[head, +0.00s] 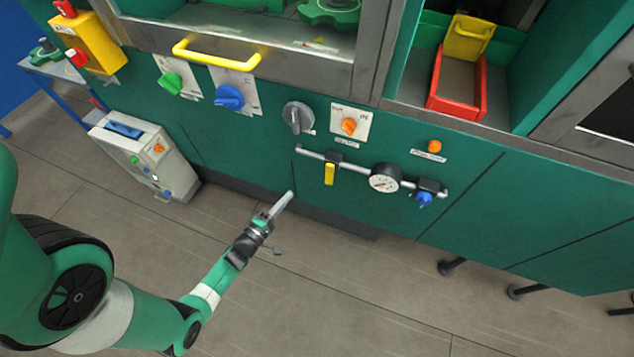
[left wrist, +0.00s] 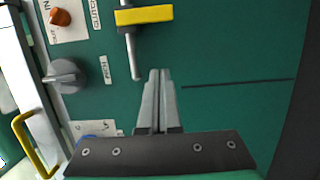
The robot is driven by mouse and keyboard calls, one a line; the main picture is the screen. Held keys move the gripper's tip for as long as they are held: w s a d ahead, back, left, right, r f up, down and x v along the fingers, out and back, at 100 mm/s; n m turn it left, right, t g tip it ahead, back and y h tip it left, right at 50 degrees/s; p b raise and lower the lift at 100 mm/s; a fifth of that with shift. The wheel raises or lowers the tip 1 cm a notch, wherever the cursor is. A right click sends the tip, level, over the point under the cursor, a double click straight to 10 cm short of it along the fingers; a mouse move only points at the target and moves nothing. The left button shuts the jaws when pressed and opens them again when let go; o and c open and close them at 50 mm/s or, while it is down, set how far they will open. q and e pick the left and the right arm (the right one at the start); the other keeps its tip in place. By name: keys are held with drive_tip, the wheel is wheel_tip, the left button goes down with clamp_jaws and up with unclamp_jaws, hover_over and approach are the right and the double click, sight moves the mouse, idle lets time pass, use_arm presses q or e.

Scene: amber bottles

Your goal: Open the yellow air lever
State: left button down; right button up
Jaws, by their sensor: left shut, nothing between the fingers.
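The yellow air lever (head: 329,173) hangs down from the left part of a grey pipe on the green machine front in the head view. In the left wrist view the yellow lever (left wrist: 144,15) lies across the pipe near the top edge. My left gripper (head: 289,195) is shut and empty, below and to the left of the lever in the head view. In the left wrist view its fingertips (left wrist: 160,72) are together, just past the pipe's end and apart from the lever. My right gripper is in neither view.
A pressure gauge (head: 384,178) and a blue fitting (head: 424,199) sit on the pipe right of the lever. Grey (head: 298,117) and orange (head: 348,126) knobs are above. A yellow handle (head: 216,55) protrudes higher up. A grey control box (head: 146,155) stands left. The floor in front is clear.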

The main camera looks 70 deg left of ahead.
sight(329, 174)
use_arm(q)
drive_tip(key=w+a+b, duration=0.2)
drive_tip(key=w+b, duration=0.6)
drive_tip(key=w, duration=0.3)
drive_tip(key=shift+w+a, duration=0.2)
drive_tip(key=shift+w, duration=0.1)
